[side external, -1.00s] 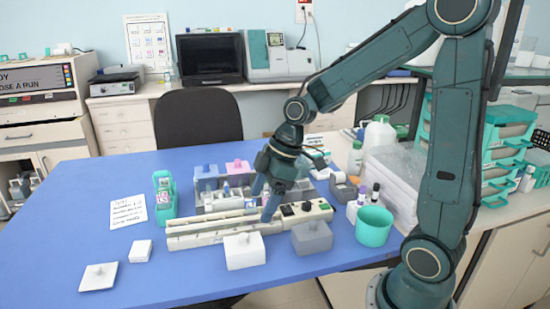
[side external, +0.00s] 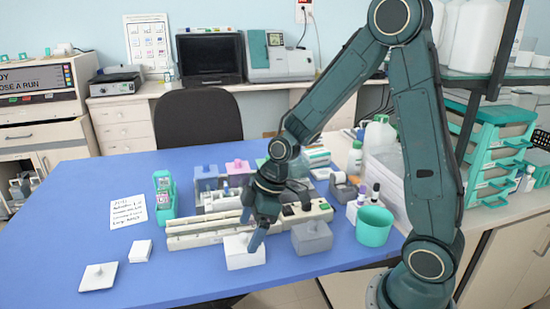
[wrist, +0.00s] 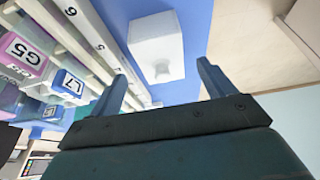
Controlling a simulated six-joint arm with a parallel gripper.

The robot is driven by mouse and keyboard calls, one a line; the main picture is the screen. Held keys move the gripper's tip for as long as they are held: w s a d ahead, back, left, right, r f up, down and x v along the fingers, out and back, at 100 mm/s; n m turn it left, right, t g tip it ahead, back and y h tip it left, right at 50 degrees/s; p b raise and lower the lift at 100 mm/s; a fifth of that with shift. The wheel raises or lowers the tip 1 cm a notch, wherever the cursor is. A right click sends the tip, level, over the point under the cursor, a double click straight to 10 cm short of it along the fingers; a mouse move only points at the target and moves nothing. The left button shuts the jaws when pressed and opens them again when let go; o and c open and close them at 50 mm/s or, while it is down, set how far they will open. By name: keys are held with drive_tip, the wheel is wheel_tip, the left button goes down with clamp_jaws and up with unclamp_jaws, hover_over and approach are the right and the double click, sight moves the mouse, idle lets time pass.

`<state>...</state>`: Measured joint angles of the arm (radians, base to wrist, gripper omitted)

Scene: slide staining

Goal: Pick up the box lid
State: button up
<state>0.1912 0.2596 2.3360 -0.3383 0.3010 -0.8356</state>
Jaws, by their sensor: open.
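A white box with a knobbed lid (side external: 245,252) stands at the front edge of the blue table, in front of the long cream rack. My gripper (side external: 249,232) is open and empty over this box, pointing down, with one finger partly in front of it. In the wrist view the white lid (wrist: 152,42) and its round knob (wrist: 162,67) lie between and beyond my open fingertips (wrist: 163,72). I cannot tell whether the fingers touch it. Another flat white square lid with a knob (side external: 98,277) lies at the table's front left.
A grey knobbed box (side external: 312,237) stands just right of the white box. The cream rack (side external: 190,238) is close behind. A teal cup (side external: 373,226) stands at the right edge. A small white block (side external: 140,250) lies left. The table's left side is mostly clear.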

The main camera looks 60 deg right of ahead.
sight(247, 241)
drive_tip(key=shift+f, duration=0.15)
drive_tip(key=shift+x, duration=2.45)
drive_tip(key=c, duration=1.1)
